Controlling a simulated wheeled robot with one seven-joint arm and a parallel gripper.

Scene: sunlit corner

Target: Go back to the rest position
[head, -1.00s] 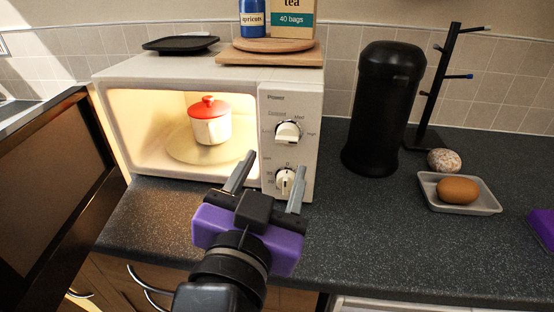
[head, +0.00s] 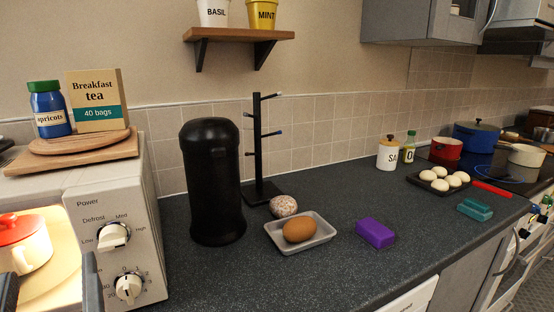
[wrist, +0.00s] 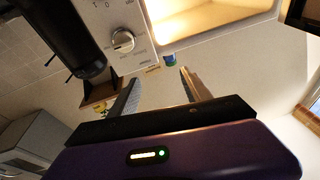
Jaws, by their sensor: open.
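My gripper (wrist: 160,84) is open and empty in the wrist view, with its two grey fingers apart. In the head view only the fingers of my gripper (head: 50,284) show, at the lower left corner in front of the microwave (head: 150,225). The microwave is cream with two white knobs, lit inside and open at the front. A white pot with a red lid (head: 22,247) stands inside it, cut by the left edge. The microwave also shows tilted at the top of the wrist view (wrist: 165,50).
A black canister (head: 212,185) and mug tree (head: 258,150) stand right of the microwave. A grey tray (head: 322,237) holds an egg, with a speckled stone (head: 284,206) behind. A purple block (head: 375,233) lies farther right. The front counter (head: 270,285) is clear.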

